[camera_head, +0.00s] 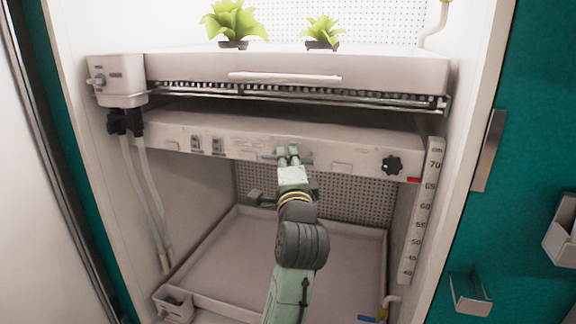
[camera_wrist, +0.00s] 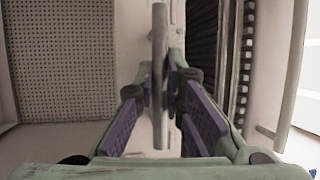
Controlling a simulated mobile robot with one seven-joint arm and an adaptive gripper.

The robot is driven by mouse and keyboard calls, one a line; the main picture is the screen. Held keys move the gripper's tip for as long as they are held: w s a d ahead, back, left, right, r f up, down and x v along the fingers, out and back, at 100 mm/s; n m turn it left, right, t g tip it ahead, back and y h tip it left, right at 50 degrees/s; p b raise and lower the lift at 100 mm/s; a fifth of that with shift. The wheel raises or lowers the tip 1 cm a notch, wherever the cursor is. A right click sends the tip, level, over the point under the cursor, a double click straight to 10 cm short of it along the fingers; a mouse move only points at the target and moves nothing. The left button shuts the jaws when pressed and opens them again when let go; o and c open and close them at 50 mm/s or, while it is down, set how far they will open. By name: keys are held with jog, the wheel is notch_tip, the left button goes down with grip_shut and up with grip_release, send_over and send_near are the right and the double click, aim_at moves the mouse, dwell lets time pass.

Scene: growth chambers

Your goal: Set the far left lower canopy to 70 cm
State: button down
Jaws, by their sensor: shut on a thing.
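The lower canopy (camera_head: 240,149) is a pale, wide panel that spans the chamber under the upper shelf. A black star knob (camera_head: 392,165) sits at its right end. A red pointer (camera_head: 414,180) at its right edge lies between the 65 and 70 marks, nearer 65, on the height scale (camera_head: 424,205). My gripper (camera_head: 288,152) is at the middle of the canopy's front, shut on its handle (camera_head: 303,161). In the wrist view the handle (camera_wrist: 159,50) runs between the purple-padded jaws of my gripper (camera_wrist: 165,100).
Above is a shelf (camera_head: 380,70) with two green plants (camera_head: 235,20). Below is an empty tray (camera_head: 225,255). Hoses (camera_head: 150,200) hang at the left. A chamber door (camera_head: 30,230) stands at the left, and a small holder (camera_head: 468,295) is at the lower right.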

notch_tip(320, 180, up, 5)
jog(key=shift+f+p, duration=0.1)
jog(key=shift+p, duration=1.05)
jog(key=c, duration=1.7)
grip_release()
jog(key=shift+o, duration=0.2)
jog(key=shift+f, duration=0.1)
